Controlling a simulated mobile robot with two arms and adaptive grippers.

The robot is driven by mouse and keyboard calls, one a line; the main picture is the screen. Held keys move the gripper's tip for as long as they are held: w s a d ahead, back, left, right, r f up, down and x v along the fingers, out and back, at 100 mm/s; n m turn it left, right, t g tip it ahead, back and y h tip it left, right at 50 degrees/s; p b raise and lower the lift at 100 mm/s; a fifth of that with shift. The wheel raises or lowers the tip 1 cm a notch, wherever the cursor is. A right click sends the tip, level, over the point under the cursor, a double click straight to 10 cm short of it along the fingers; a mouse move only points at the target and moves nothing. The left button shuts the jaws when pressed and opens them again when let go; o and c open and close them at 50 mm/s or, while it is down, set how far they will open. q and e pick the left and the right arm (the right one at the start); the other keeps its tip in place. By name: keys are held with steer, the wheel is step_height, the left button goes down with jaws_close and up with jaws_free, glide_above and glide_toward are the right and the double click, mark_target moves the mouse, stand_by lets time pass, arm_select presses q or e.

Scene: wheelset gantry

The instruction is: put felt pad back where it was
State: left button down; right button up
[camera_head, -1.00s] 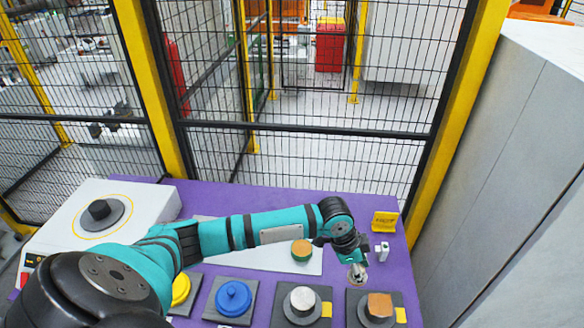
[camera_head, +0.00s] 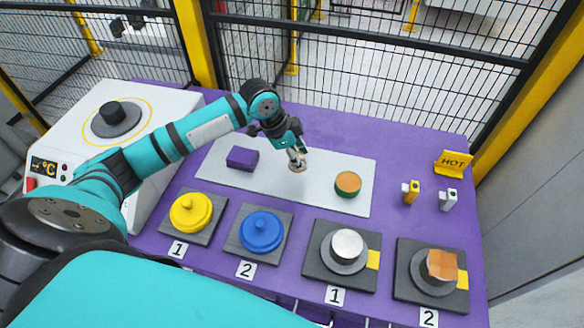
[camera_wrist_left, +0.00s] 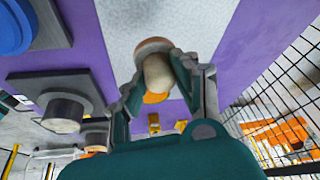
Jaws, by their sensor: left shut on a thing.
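My left gripper (camera_head: 297,157) points down above the pale grey mat (camera_head: 325,196), between a purple block and a green round piece. Its fingers are shut on a small beige rounded thing, which looks like the felt pad (camera_wrist_left: 157,75). In the left wrist view the pad sits between the fingertips, with brown and orange edges showing around it. I cannot tell whether those edges belong to it. The pad appears to be held above the mat. My right gripper is not in view.
The purple block (camera_head: 242,159) and green piece with an orange top (camera_head: 347,184) rest on the mat. Yellow (camera_head: 191,211) and blue (camera_head: 262,231) lidded pieces and metal (camera_head: 348,246) and copper (camera_head: 441,266) pieces stand in front.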

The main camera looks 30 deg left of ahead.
arm_select(q)
steer(key=shift+f, duration=3.25)
steer(key=c, duration=1)
jaws_free()
steer(key=v, duration=1.2)
steer(key=shift+r, duration=0.2)
steer(key=shift+w, duration=0.1)
